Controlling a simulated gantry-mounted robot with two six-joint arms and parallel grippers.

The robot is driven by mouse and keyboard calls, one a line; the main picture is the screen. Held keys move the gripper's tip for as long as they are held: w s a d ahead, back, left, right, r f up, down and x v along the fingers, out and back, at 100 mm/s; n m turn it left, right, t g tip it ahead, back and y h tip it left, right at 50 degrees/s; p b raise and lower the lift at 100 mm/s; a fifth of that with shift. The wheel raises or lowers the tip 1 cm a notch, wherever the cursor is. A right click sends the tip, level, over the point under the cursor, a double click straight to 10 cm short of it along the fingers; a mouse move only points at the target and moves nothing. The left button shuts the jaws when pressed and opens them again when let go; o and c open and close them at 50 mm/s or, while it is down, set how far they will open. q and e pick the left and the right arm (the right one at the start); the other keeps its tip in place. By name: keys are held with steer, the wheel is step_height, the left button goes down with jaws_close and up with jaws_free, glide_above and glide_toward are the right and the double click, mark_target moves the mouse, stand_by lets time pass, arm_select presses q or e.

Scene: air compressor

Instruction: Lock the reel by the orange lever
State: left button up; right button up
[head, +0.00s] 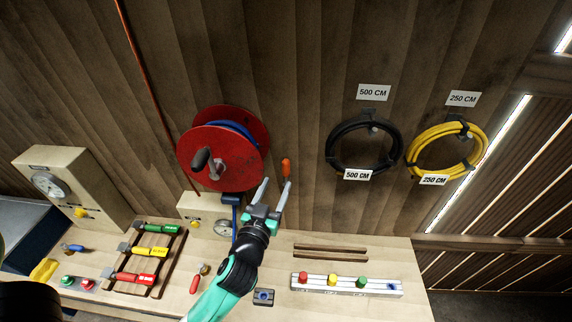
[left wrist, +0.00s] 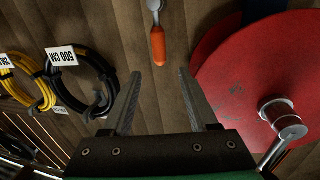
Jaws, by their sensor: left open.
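The red reel (head: 228,165) is mounted on the wooden wall, with a crank on its face and blue hose wound on it. It fills the right side of the left wrist view (left wrist: 245,75). The orange lever (head: 286,168) is on the wall to the right of the reel. In the left wrist view the orange lever (left wrist: 158,48) hangs down from a metal pivot, ahead of and between the fingers. My left gripper (head: 273,191) is open and empty, just below the lever; no contact shows. My right gripper is not in view.
A black hose coil (head: 335,150) and a yellow one (head: 412,160) hang on the wall to the right. The workbench (head: 390,308) below holds a rack of coloured-handled tools (head: 160,262), a gauge box (head: 70,185) and a white block with coloured knobs (head: 346,285).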

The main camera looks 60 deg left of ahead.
mark_target(285, 166)
arm_select(q)
steer(key=p+x, duration=0.1)
steer(key=x, duration=0.9)
jaws_close()
stand_by(1.0)
